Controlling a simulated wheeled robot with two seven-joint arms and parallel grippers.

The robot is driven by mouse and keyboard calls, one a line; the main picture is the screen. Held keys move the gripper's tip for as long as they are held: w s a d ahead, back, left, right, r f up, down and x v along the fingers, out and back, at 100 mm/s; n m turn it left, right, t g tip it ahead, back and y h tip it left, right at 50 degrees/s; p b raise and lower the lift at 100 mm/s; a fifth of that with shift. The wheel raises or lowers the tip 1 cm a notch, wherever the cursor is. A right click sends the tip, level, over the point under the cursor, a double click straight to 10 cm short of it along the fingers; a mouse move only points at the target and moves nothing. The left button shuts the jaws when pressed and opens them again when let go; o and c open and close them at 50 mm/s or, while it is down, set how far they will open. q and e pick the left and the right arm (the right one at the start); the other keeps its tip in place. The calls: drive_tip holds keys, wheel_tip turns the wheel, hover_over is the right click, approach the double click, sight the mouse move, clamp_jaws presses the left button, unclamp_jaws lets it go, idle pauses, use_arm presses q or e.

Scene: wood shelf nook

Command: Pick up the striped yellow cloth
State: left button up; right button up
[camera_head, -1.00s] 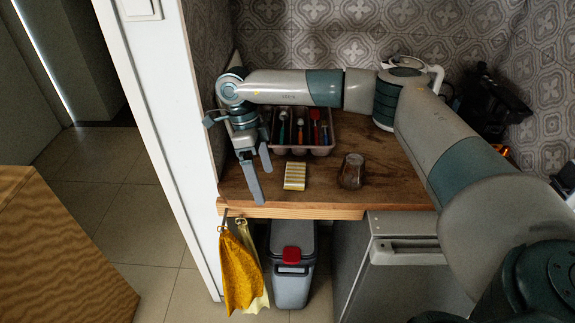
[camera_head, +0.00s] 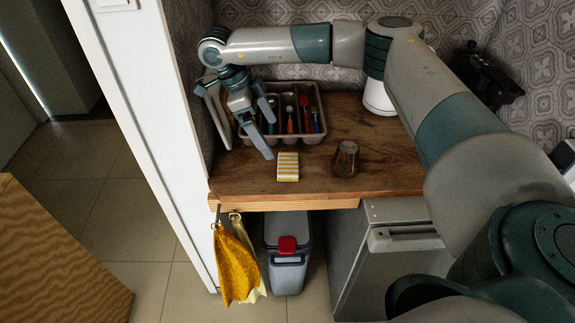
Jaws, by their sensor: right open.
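The striped yellow cloth (camera_head: 288,166), a small folded yellow-and-white block, lies flat near the front of the wooden counter (camera_head: 320,187). My right gripper (camera_head: 269,138) reaches in from the right across the back. It is open and empty above the counter, just left of the cloth, with its fingers slanting down to the right. The nearer fingertip is close to the cloth's upper left corner; I cannot tell its exact height, and no contact shows. The cloth is fully visible. My left gripper is not in view.
A cutlery tray (camera_head: 322,138) stands right behind the cloth, partly behind my gripper. A brown glass (camera_head: 346,159) stands to the cloth's right. Plain yellow cloths (camera_head: 236,266) hang below the counter's front edge. A white wall edge (camera_head: 150,130) borders the left.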

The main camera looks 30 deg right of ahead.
drive_tip(key=p, duration=0.2)
approach(288, 163)
drive_tip(key=f, duration=0.1)
drive_tip(key=shift+s+d+f, duration=0.3)
drive_tip(key=shift+f, duration=0.3)
drive_tip(key=p+x, duration=0.2)
drive_tip(key=x, duration=0.2)
drive_tip(key=shift+s+d+f+p, duration=0.1)
drive_tip(key=shift+d+f+p, duration=0.05)
drive_tip(key=shift+f+p, duration=0.2)
drive_tip(key=shift+s+d+f, duration=0.1)
drive_tip(key=shift+d+f, duration=0.05)
drive_tip(key=shift+f, duration=0.4)
drive_tip(key=c, duration=1.1)
